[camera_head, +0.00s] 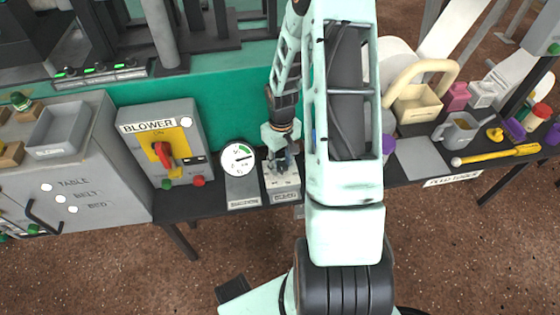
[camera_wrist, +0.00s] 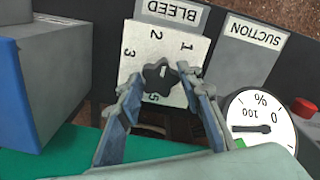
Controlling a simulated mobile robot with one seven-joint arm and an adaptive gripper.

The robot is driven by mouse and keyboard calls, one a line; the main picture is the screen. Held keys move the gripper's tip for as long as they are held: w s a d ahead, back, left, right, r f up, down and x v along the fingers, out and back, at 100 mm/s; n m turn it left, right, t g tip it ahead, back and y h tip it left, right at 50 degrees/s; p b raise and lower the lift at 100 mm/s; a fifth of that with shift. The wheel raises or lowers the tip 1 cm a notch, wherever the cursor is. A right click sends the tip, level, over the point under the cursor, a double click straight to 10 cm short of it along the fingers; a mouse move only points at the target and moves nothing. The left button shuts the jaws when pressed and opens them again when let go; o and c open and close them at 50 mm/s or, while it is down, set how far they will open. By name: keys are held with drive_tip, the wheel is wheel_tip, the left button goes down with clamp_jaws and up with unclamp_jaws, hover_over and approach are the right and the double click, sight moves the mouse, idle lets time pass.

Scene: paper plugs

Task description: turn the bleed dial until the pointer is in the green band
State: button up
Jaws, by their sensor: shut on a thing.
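The bleed dial is a dark star-shaped knob (camera_wrist: 160,78) on a pale, numbered plate (camera_wrist: 193,50) in the wrist view. My gripper (camera_wrist: 162,80) has a finger on each side of the knob and is shut on it. In the head view my gripper (camera_head: 283,163) is over the bleed box (camera_head: 283,184) and hides the knob. The suction gauge (camera_head: 238,157) stands just left of the box. Its dark pointer points right, below the green band at the upper right of the face. The gauge also shows upside down in the wrist view (camera_wrist: 268,112).
A grey blower box (camera_head: 190,125) with a red handle and buttons stands left of the gauge. A grey block (camera_wrist: 55,70) is close to my gripper in the wrist view.

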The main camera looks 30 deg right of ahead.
sight(281, 165)
drive_tip(key=n+p, duration=0.3)
drive_tip(key=n, duration=0.4)
drive_tip(key=shift+r, duration=0.15)
drive_tip(key=n+p, duration=0.3)
drive_tip(key=n, duration=0.2)
drive_tip(key=shift+n, duration=0.3)
drive_tip(key=o, duration=1.1)
drive_tip(key=shift+o, duration=0.2)
drive_tip(key=shift+r+p, duration=1.8)
drive_tip(key=shift+r, duration=0.1)
drive_tip(key=shift+f, duration=0.1)
